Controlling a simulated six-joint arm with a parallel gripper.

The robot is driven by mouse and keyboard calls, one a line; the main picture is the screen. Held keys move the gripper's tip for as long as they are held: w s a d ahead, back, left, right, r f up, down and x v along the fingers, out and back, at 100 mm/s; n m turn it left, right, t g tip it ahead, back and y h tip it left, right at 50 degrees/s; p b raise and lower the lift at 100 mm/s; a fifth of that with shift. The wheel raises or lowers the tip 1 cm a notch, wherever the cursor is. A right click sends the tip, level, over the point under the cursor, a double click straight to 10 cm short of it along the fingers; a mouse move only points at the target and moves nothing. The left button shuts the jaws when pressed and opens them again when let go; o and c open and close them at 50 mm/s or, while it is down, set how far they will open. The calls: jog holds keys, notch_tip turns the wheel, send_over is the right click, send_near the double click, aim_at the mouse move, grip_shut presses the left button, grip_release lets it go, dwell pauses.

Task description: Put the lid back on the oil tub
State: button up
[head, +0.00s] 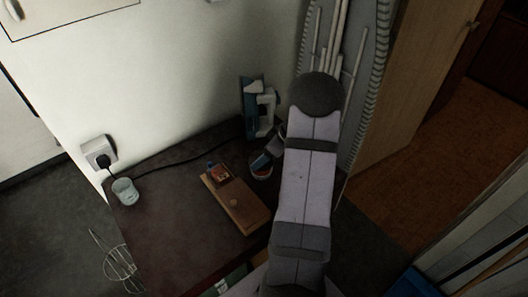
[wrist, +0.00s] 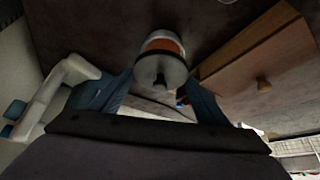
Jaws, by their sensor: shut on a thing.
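The oil tub (head: 261,174) is a small round vessel with a pale rim on the dark worktop, beside my gripper (head: 265,157). In the wrist view the tub (wrist: 163,41) shows a pale rim and an orange inside. A grey round lid (wrist: 159,68) with a dark notch-like mark lies between my blue fingers and covers the near part of the tub. My gripper (wrist: 160,92) is shut on the lid. I cannot tell whether the lid touches the rim. The near side of the tub is hidden by the lid.
A wooden box (head: 242,208) with a small knob stands just left of the tub. A white and teal iron (head: 262,112) stands behind it. The worktop between glass and box is clear apart from a cable.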

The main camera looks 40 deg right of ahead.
jog(key=shift+f+b, duration=1.5)
jog(key=shift+f, duration=0.05)
jog(key=shift+b, duration=1.05)
dwell(0.8)
jog(key=shift+f+b, duration=0.2)
jog(key=shift+b, duration=0.9)
dwell(1.2)
dwell(0.5)
jog(key=o, duration=1.4)
jog(key=shift+c, duration=0.2)
jog(key=shift+r, duration=0.15)
jog(key=shift+r+p, duration=1.5)
jog(key=shift+r, duration=1.9)
